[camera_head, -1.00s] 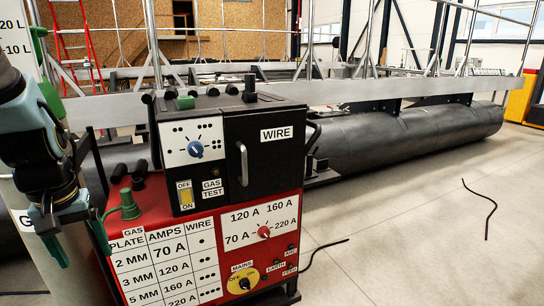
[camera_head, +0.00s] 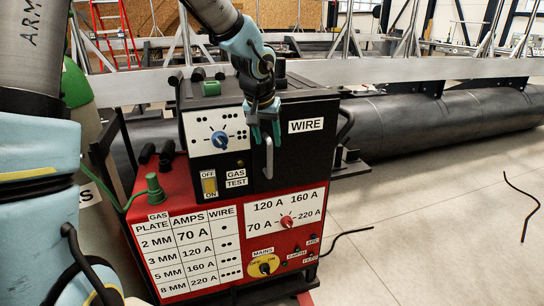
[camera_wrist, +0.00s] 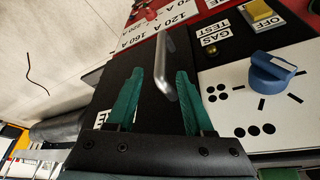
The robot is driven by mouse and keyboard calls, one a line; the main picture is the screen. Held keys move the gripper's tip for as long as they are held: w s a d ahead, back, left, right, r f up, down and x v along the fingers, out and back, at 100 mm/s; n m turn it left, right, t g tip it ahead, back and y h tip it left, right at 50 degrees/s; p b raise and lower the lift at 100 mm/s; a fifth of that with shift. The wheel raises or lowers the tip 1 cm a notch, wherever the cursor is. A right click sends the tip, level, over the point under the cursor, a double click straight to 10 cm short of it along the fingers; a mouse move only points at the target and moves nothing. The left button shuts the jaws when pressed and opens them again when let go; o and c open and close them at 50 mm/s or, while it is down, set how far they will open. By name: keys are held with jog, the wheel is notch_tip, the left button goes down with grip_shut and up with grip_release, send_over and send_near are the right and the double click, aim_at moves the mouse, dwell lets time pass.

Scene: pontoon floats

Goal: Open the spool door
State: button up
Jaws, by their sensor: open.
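The spool door (camera_head: 296,148) is the black front panel marked WIRE on the upper box of the red welding machine. It looks shut. Its silver upright bar handle (camera_head: 268,157) is on the door's left side. My gripper (camera_head: 265,140) is open and points down in front of the handle's upper end. In the wrist view, the handle (camera_wrist: 167,72) shows between my two teal fingers (camera_wrist: 171,54), with a gap on either side. I cannot tell how deep the handle sits between them. My left finger partly covers the WIRE label.
The blue knob (camera_head: 221,139) and yellow switch (camera_head: 209,185) are left of the door. A red-white amps dial (camera_head: 287,221) is below it. A dark pontoon tube (camera_head: 440,118) runs behind. The floor at right is clear except for a thin dark cable (camera_head: 524,205).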

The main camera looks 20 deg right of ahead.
aim_at(271, 159)
jog(key=x, duration=0.9)
jog(key=shift+f, duration=0.3)
grip_shut()
dwell(1.0)
